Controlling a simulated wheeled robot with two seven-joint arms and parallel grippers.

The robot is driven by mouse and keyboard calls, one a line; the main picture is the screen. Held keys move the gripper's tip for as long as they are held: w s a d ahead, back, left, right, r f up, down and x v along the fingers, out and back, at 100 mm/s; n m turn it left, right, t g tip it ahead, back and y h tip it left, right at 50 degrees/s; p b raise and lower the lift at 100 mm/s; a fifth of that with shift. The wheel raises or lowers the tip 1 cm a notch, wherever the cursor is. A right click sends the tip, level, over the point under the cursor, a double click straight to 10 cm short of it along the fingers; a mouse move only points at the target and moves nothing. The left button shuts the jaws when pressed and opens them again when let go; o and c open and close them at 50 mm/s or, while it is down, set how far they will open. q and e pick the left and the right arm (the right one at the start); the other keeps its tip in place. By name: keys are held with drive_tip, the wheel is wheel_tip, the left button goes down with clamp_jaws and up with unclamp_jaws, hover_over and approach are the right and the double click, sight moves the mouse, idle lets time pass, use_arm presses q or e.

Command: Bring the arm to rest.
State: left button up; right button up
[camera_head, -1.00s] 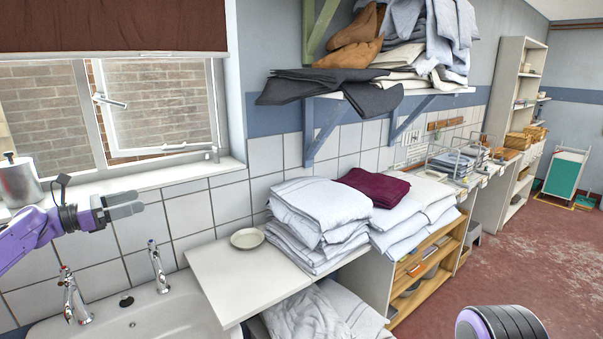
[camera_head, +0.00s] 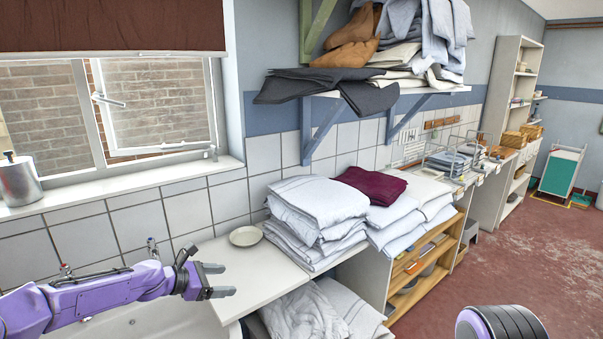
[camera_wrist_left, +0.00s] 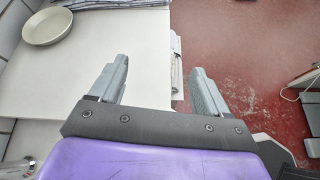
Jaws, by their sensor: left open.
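My left gripper (camera_head: 222,281) is open and empty in the head view, on a purple arm reaching in from the left over the sink. Its fingers point right, near the left edge of the white countertop (camera_head: 262,283). In the left wrist view the two grey fingers (camera_wrist_left: 160,85) are spread apart with nothing between them; the counter edge and the red floor show beyond. A purple and black rounded part of my own body (camera_head: 500,322) shows at the bottom right. My right gripper does not show.
A shallow dish (camera_head: 246,236) sits on the counter beside folded white linen (camera_head: 318,205). A maroon cloth (camera_head: 371,183) lies on another stack. The sink (camera_head: 150,322) is below my left arm. A wall shelf holds cloths. The red floor (camera_head: 510,240) at right is mostly clear.

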use_arm(q)
drive_tip(key=s+d+f+m+g+y, duration=0.2)
drive_tip(key=s+d+f+m+y, duration=0.1)
drive_tip(key=s+f, duration=0.75)
drive_tip(key=s+d+f+m+g+y, duration=0.2)
drive_tip(key=s+d+f+m, duration=0.15)
drive_tip(key=s+f, duration=0.7)
drive_tip(key=s+a+f+m+g+y, duration=0.1)
drive_tip(key=s+a+f+m+y, duration=0.25)
drive_tip(key=s, duration=0.65)
drive_tip(key=s+a+f+m+y, duration=0.2)
drive_tip(key=s+a+f+m, duration=0.15)
drive_tip(key=s, duration=0.55)
drive_tip(key=s+a+r+m+y, duration=0.3)
drive_tip(key=s+a+r, duration=0.1)
drive_tip(key=s+a, duration=0.4)
wheel_tip(320, 180, down, 8)
drive_tip(key=b, duration=0.8)
drive_tip(key=shift+s+d+f+t, duration=0.2)
drive_tip(key=shift+s+f+t, duration=0.1)
drive_tip(key=shift+s, duration=0.1)
